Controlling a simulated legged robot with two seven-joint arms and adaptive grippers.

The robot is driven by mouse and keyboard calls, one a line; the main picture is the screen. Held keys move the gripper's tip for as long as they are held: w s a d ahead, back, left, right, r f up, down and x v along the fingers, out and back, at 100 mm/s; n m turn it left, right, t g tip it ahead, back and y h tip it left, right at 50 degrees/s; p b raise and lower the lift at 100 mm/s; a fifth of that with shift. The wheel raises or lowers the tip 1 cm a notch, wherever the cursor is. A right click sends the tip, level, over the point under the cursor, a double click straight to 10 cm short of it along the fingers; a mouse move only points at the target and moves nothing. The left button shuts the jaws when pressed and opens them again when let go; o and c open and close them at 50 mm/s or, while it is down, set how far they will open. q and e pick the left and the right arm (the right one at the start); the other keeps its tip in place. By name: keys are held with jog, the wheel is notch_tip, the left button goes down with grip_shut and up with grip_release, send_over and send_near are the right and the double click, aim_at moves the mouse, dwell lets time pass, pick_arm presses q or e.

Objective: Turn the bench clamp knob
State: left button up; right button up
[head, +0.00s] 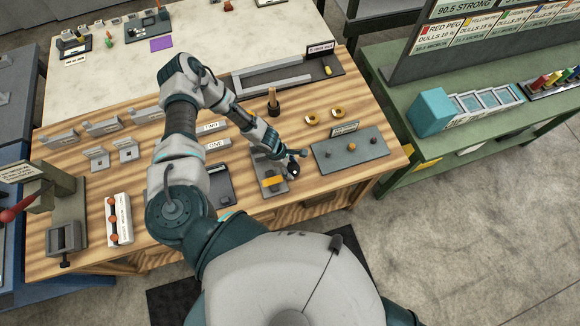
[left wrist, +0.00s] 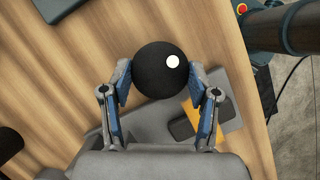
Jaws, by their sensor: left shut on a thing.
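The bench clamp knob is a black round ball with a white dot (left wrist: 158,72), in the upper middle of the left wrist view. In the head view the dark knob (head: 294,172) sits at the right side of a grey clamp plate (head: 262,160) with a yellow block (head: 272,181). My left gripper (head: 293,161) is at the knob, reaching from above. In the left wrist view its two blue-grey fingers (left wrist: 165,88) are shut on the knob from both sides. The screw under the knob is hidden. My right gripper is not in view.
A grey board with dark knobs (head: 350,150) lies just right of the clamp on the wooden bench (head: 236,207). A dark post (head: 272,100) and yellow rings (head: 312,118) stand behind it. A grey tray (head: 218,185) lies to the left. The bench's front edge is close.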

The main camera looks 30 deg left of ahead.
pick_arm(q)
jog(key=shift+w+d, duration=0.1)
jog(key=shift+w, duration=0.05)
jog(key=o, duration=0.9)
jog(key=shift+c, duration=0.2)
jog(key=o, duration=0.3)
jog(key=shift+w, duration=0.1)
jog(key=shift+s, duration=0.25)
jog(key=shift+n, duration=0.4)
